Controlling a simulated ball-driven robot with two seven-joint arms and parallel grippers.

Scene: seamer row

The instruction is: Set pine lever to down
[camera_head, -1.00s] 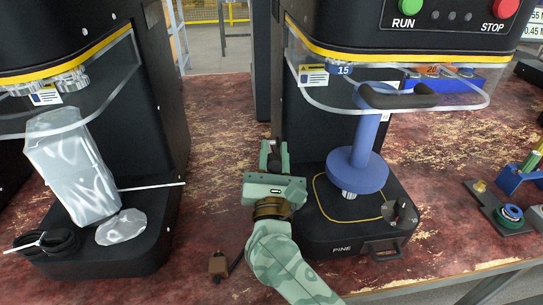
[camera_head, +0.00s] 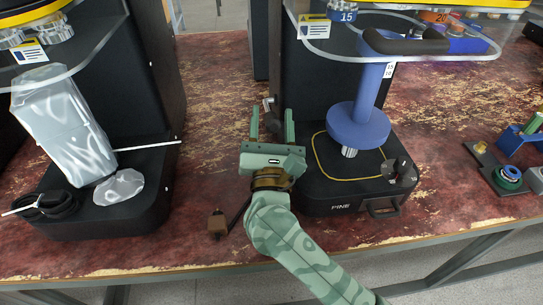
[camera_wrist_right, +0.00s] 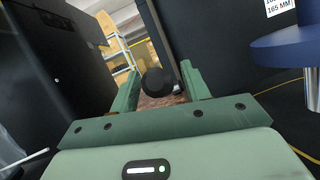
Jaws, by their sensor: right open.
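The pine machine has a black base (camera_head: 318,197) marked PINE and a blue round pusher (camera_head: 358,127) above it. A dark lever with a round black knob (camera_head: 268,103) is at the machine's left side. The same knob (camera_wrist_right: 157,82) shows in the right wrist view, between the fingers and beyond them. My right gripper (camera_head: 271,116) is open, left of the base, its fingers pointing away toward the lever. No contact with the knob is visible. The lever's lower part is partly hidden by the gripper. My left gripper is not in view.
A second black machine (camera_head: 155,70) stands at left with a grey wrapped block (camera_head: 62,125). A brown block (camera_head: 217,222) with a dark rod lies near the front. Worn red tabletop (camera_head: 215,120) lies between the machines.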

